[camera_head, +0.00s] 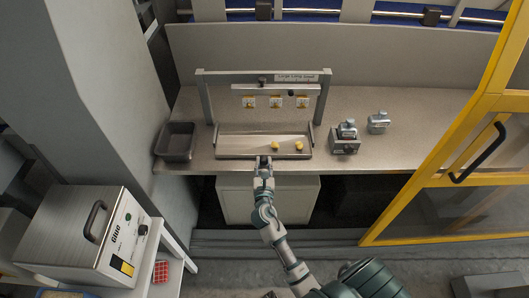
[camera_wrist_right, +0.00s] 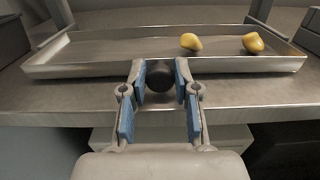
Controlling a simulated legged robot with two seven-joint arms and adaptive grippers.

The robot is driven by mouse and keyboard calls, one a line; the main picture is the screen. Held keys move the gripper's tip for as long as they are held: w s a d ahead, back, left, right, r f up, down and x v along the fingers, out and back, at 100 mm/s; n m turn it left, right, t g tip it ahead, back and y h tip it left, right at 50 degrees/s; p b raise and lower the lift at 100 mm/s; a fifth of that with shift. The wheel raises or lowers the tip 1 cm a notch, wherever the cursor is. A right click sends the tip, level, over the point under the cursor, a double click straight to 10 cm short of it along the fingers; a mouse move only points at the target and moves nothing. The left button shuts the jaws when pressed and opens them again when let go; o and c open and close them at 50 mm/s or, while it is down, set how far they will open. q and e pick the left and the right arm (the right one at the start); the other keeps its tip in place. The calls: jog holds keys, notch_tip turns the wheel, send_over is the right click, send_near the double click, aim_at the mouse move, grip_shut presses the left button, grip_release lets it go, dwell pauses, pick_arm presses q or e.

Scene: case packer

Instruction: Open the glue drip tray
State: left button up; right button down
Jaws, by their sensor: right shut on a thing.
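The glue drip tray (camera_head: 240,146) is a shallow metal tray on the worktop, under a metal frame. Two yellow lumps lie in its right part, and they also show in the right wrist view (camera_wrist_right: 191,41). My right gripper (camera_head: 264,161) is at the middle of the tray's front edge. In the right wrist view its blue-padded fingers (camera_wrist_right: 160,82) are shut on a dark round knob (camera_wrist_right: 159,78) at the tray's front wall (camera_wrist_right: 100,66). My left gripper is not in view.
A dark empty bin (camera_head: 176,140) stands left of the tray. Metal devices (camera_head: 345,138) stand to its right. A yellow-framed door (camera_head: 440,182) is at the right, and a glue unit (camera_head: 90,235) at the lower left. Worktop between tray and devices is narrow.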

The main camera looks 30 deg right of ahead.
jog(key=v, duration=0.3)
jog(key=shift+s+a+f, duration=0.2)
jog(key=shift+f, duration=0.1)
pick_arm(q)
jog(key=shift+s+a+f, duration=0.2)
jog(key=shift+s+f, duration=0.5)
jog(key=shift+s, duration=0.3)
pick_arm(e)
jog(key=shift+w+f, duration=0.1)
jog(key=c, duration=0.9)
grip_release()
jog(key=shift+w+d, duration=0.1)
jog(key=shift+d, duration=0.05)
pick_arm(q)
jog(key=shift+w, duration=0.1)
pick_arm(e)
jog(key=shift+w, duration=0.1)
jog(key=shift+s, duration=0.35)
jog(key=v, duration=1.1)
jog(key=shift+a, duration=0.35)
